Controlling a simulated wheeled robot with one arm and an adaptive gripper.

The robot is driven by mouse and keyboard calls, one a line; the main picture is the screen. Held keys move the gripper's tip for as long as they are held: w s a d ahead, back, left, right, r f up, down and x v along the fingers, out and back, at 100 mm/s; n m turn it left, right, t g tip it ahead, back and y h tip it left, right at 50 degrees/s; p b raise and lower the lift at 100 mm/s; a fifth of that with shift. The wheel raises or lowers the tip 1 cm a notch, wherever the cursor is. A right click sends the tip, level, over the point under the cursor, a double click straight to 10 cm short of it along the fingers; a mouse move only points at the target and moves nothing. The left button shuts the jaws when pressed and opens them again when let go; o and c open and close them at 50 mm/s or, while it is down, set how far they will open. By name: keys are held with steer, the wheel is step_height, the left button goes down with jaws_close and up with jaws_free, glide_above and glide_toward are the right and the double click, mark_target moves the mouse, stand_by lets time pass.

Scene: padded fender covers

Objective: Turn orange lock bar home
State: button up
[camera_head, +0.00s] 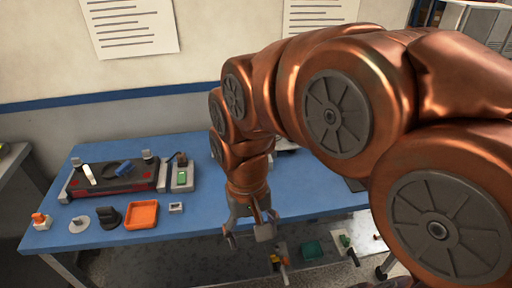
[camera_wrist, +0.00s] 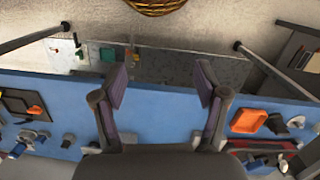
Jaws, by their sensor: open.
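My gripper (camera_head: 252,230) is open and empty, pointing down by the front edge of the blue table; in the wrist view its fingers (camera_wrist: 161,84) are spread over blue tabletop. I cannot tell for sure which part is the orange lock bar. A small orange piece (camera_wrist: 35,110) lies on a dark plate at the left of the wrist view, apart from the fingers; my arm hides most of that area in the head view. Another orange-yellow piece (camera_head: 276,259) stands on the low front panel, below and right of the gripper.
An orange tray (camera_head: 130,225) and an orange-topped white block (camera_head: 41,221) are on the blue table (camera_head: 100,258) at left, with a black-and-red fixture (camera_head: 115,185) behind. A green block (camera_head: 312,250) sits on the front panel. Tabletop under the gripper is clear.

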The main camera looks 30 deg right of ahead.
steer(key=w+d+m+b, duration=0.1)
steer(key=w+d+m, duration=0.35)
steer(key=w, duration=0.35)
steer(key=w+d+m+t+b, duration=0.1)
steer(key=w+d+m, duration=0.35)
steer(key=w, duration=0.45)
steer(key=w+d+m+b, duration=0.1)
steer(key=w+d+m, duration=0.35)
steer(key=w, duration=0.35)
steer(key=w+d+f+m, duration=0.1)
steer(key=w+d+m, duration=0.1)
steer(key=d, duration=0.1)
steer(key=w+d+f+m, duration=0.1)
steer(key=w+d+m, duration=0.1)
steer(key=d, duration=0.1)
steer(key=w+d+f+m, duration=0.1)
steer(key=w+d+m, duration=0.1)
steer(key=d, duration=0.1)
steer(key=shift+w+d+f+t+b, duration=0.15)
steer(key=shift+d+f+t+b, duration=0.05)
steer(key=shift+d+t+b, duration=0.15)
steer(key=shift+w+d+f, duration=0.1)
steer(key=shift+f, duration=0.25)
steer(key=shift+f+p, duration=1)
steer(key=shift+f, duration=2.65)
steer(key=c, duration=0.9)
